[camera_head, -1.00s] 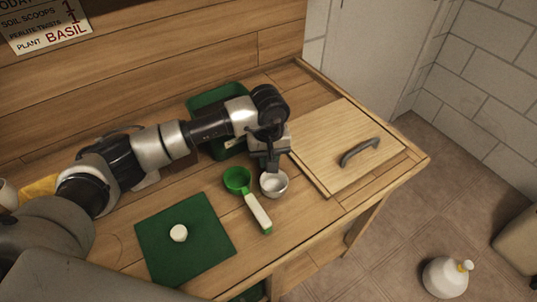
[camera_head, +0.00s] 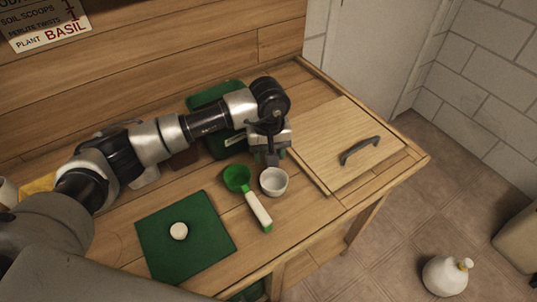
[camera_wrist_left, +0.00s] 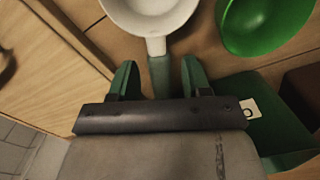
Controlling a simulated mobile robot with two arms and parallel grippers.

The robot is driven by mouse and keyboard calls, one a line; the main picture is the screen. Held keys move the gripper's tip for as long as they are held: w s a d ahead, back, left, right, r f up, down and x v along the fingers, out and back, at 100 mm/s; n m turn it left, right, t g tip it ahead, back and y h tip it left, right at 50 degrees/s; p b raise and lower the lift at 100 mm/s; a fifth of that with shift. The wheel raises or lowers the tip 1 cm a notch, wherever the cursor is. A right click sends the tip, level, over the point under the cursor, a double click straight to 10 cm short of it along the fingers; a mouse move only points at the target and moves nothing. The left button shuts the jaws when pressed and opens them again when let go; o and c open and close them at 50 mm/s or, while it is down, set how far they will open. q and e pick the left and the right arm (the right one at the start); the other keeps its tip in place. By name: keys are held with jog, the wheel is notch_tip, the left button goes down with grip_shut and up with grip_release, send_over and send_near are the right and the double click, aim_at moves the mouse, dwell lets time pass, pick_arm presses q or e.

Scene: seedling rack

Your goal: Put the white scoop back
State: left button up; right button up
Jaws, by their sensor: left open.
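The white scoop (camera_head: 273,182) lies on the wooden bench with its bowl facing up, just right of the green scoop's bowl. In the left wrist view its white bowl (camera_wrist_left: 152,14) is at the top, and its grey-green handle runs down between my fingers. My left gripper (camera_head: 265,158) is open around that handle; it shows in the wrist view too (camera_wrist_left: 157,82), with gaps on both sides of the handle. The handle's far end is hidden behind the gripper body. My right gripper is not in view.
The green scoop (camera_head: 237,179) with a pale handle lies beside the white one. A green tray (camera_head: 212,94) is behind my arm, partly hidden. A wooden lid (camera_head: 335,133) with a dark handle is at right. A green mat (camera_head: 158,243) bears a white round object (camera_head: 178,231).

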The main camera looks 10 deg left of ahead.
pick_arm(q)
notch_tip(320, 180, up, 11)
jog(key=b, duration=0.1)
jog(key=shift+f, duration=0.15)
dwell(0.4)
jog(key=shift+a, duration=0.1)
dwell(0.8)
